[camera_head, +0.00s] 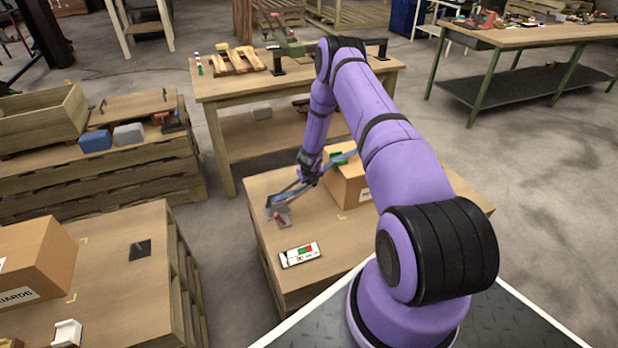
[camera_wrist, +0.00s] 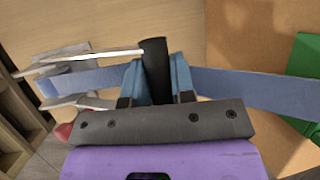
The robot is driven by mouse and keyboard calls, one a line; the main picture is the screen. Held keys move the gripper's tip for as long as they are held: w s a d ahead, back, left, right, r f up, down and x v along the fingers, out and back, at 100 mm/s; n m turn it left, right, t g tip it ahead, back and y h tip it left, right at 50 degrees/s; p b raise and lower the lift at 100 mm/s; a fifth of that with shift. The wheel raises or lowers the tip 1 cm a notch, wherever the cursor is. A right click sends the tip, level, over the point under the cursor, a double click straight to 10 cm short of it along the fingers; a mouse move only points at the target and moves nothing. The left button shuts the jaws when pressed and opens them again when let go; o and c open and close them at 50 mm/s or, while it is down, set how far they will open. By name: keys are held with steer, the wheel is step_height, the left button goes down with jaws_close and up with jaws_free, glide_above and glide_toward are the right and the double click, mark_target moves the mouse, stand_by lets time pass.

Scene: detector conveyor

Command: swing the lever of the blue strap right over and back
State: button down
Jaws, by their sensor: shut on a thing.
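The blue strap (camera_wrist: 250,90) runs across the wrist view, and in the head view a stretch of it (camera_head: 346,156) reaches the cardboard box (camera_head: 347,190). At its left end in the wrist view are the grey metal parts of the ratchet (camera_wrist: 88,62), with a lever arm leading to a black grip (camera_wrist: 155,68). My gripper (camera_wrist: 158,82) is shut on that black grip, one blue fingertip on each side. In the head view my gripper (camera_head: 306,180) is above the low table, left of the box. The lower part of the lever is partly hidden.
The low table (camera_head: 268,232) also bears a white panel (camera_head: 300,254) with green and red marks. A green piece (camera_head: 337,159) sits at the box top. A wooden workbench (camera_head: 220,86) stands behind. A pallet stand (camera_head: 110,220) with another box is at left, across a floor gap.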

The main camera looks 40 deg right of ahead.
steer(key=shift+d, duration=0.15)
steer(key=c, duration=1)
jaws_free()
steer(key=shift+f, duration=0.15)
steer(key=v, duration=1.1)
